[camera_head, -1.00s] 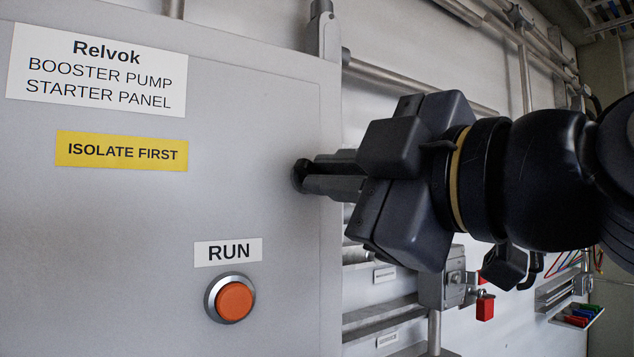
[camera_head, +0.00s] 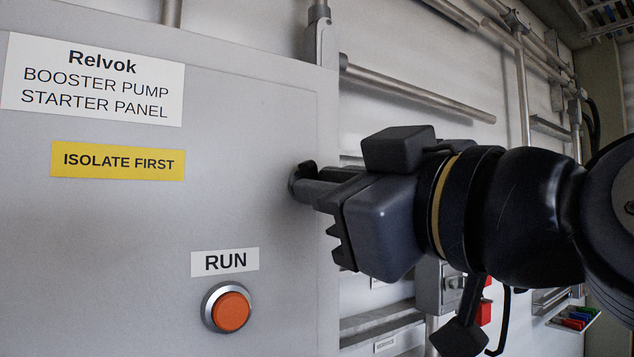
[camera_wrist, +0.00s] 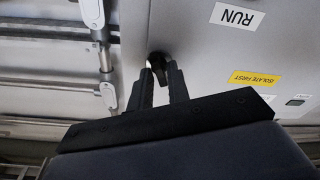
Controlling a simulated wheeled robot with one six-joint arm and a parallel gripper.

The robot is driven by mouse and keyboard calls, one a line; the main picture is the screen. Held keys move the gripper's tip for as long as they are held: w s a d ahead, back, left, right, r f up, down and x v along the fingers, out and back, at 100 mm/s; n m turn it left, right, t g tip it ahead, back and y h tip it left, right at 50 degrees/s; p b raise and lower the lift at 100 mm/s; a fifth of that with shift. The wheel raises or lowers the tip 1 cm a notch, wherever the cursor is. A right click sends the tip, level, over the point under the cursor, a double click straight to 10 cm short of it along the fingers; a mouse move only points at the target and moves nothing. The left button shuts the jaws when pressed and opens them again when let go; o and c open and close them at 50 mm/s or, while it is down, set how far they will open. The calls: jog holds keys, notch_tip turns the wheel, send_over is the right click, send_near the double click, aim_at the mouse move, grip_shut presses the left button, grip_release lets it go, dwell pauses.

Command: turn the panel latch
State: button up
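The panel latch (camera_head: 296,182) is a small dark handle near the right edge of the grey starter panel (camera_head: 110,230). In the wrist view the latch (camera_wrist: 158,66) lies between the tips of my two fingers, slightly tilted. My gripper (camera_head: 312,184) reaches the latch from the right, rolled about its own axis. In the wrist view the fingers of my gripper (camera_wrist: 160,80) close in on both sides of the latch and look shut on it. The fingers partly hide the latch in the head view.
An orange button (camera_head: 231,310) sits under the RUN label (camera_head: 225,262), below and left of the latch. A yellow ISOLATE FIRST label (camera_head: 118,161) is to its left. Pipes (camera_head: 415,92) and a red padlock (camera_head: 484,312) are on the wall at the right.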

jog(key=shift+o, duration=1)
